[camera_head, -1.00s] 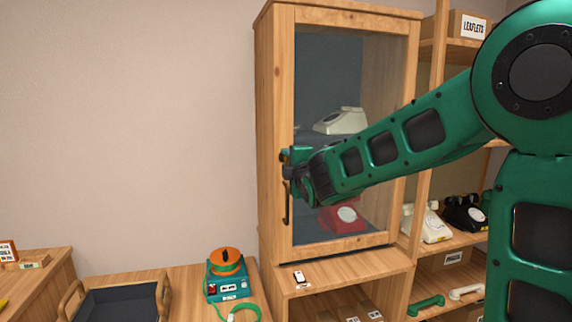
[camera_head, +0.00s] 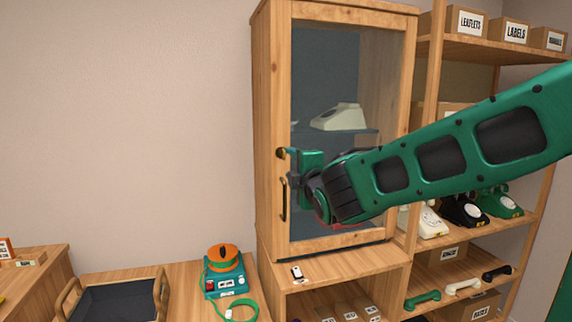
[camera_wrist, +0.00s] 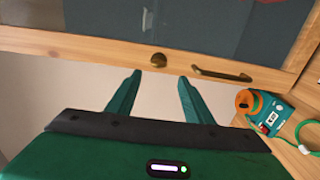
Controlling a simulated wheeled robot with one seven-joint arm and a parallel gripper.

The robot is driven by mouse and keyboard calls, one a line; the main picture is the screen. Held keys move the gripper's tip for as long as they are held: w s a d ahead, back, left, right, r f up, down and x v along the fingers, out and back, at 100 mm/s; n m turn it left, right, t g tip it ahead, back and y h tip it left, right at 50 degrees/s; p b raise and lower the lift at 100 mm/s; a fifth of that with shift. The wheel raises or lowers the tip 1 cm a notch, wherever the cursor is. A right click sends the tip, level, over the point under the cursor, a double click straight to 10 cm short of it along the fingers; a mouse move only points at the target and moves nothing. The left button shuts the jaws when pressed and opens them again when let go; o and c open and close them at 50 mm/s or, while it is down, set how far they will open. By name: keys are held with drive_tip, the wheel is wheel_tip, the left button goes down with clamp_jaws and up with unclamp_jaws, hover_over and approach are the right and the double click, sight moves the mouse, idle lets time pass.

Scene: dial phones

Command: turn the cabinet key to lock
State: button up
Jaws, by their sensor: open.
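The cabinet (camera_head: 268,120) is a wooden case with a glass door, and the door is closed. A small round brass key (camera_head: 281,153) sits on the door's left frame in the head view. It also shows in the wrist view (camera_wrist: 158,60), just beyond my fingertips and between their lines. A dark brass bar handle (camera_head: 283,205) is below the key. My gripper (camera_wrist: 159,77) is open and empty, with its two green fingers pointing at the door frame. The key appears apart from the fingers. The key's exact turn angle is too small to tell.
A cream phone (camera_head: 339,117) stands inside the cabinet; my arm mostly hides a red one below it. A teal device with an orange top (camera_head: 224,270) and a dark tray (camera_head: 115,302) are on the lower left counter. Shelves with phones and handsets stand right.

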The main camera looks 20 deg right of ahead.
drive_tip(key=shift+s, duration=1.1)
drive_tip(key=s+d+f+m+g+h, duration=0.4)
drive_tip(key=s+d+f+m+g, duration=0.6)
drive_tip(key=s+d+f+m, duration=0.6)
drive_tip(key=s+f+m+g+y, duration=0.1)
drive_tip(key=s+f+m+g, duration=0.1)
drive_tip(key=s, duration=0.5)
drive_tip(key=s+d+f+m+g+y, duration=0.1)
drive_tip(key=s+f+m+g, duration=0.2)
drive_tip(key=s, duration=0.5)
drive_tip(key=s+f+m+g+y, duration=0.2)
drive_tip(key=s+m+g, duration=0.1)
drive_tip(key=s, duration=0.5)
drive_tip(key=shift+d+f+m, duration=0.25)
drive_tip(key=shift+f+m, duration=0.05)
drive_tip(key=shift+f, duration=0.05)
